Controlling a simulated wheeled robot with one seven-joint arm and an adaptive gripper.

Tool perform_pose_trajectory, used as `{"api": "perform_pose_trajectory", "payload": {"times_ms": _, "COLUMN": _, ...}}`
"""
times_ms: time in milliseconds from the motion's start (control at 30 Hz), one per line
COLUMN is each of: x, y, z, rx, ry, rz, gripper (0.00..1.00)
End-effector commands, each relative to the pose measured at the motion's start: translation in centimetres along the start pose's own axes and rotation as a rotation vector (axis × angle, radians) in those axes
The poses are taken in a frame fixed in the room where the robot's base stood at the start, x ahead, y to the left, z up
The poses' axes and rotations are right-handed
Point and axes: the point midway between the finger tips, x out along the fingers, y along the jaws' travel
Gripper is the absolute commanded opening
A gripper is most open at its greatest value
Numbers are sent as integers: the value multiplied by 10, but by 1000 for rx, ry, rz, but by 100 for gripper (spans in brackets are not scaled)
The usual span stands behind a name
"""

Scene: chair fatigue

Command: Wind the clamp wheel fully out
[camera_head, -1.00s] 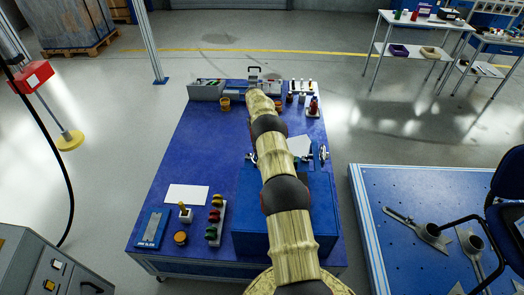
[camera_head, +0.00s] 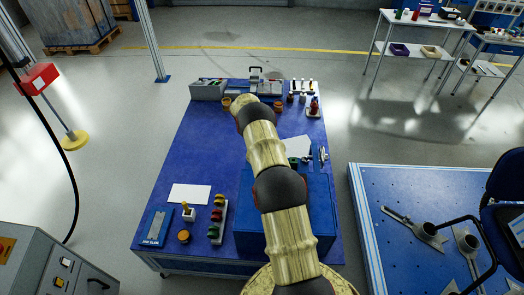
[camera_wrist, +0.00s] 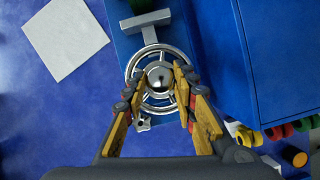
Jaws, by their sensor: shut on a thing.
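The clamp wheel (camera_wrist: 146,54) is a shiny silver ring with spokes and a rounded hub, seen nearly face-on in the wrist view. A grey T-shaped bar (camera_wrist: 146,22) lies just beyond it. My gripper (camera_wrist: 157,82) has one yellow, dark-jointed finger on each side of the hub. Its fingertips reach over the wheel and are shut on it; the exact contact is hard to see. In the head view my arm hides the gripper and the wheel it holds.
A blue box (camera_head: 320,205) stands on the blue workbench (camera_head: 205,150); its side is close right of the wheel in the wrist view (camera_wrist: 270,60). A white sheet (camera_wrist: 65,38) lies left. Coloured knobs (camera_head: 217,220) stand at the front left. Trays (camera_head: 207,90) line the back.

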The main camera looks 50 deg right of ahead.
Motion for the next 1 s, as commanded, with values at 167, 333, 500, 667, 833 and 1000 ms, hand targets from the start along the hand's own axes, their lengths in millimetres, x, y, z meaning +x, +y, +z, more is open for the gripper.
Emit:
{"api": "perform_pose_trajectory", "payload": {"times_ms": 167, "x": -3, "y": -2, "z": 0, "rx": -157, "ry": 0, "rz": 65, "gripper": 2}}
{"api": "perform_pose_trajectory", "payload": {"times_ms": 333, "x": -3, "y": -3, "z": 1, "rx": -306, "ry": 1, "rz": 127, "gripper": 2}}
{"api": "perform_pose_trajectory", "payload": {"times_ms": 500, "x": -3, "y": -4, "z": 2, "rx": -455, "ry": 0, "rz": 189, "gripper": 2}}
{"api": "perform_pose_trajectory", "payload": {"times_ms": 667, "x": -2, "y": -4, "z": 2, "rx": -589, "ry": 1, "rz": 245, "gripper": 2}}
{"api": "perform_pose_trajectory", "payload": {"times_ms": 833, "x": -1, "y": -5, "z": 2, "rx": -717, "ry": 1, "rz": 297, "gripper": 2}}
{"api": "perform_pose_trajectory", "payload": {"times_ms": 1000, "x": -1, "y": -5, "z": 2, "rx": -816, "ry": 1, "rz": 338, "gripper": 2}}
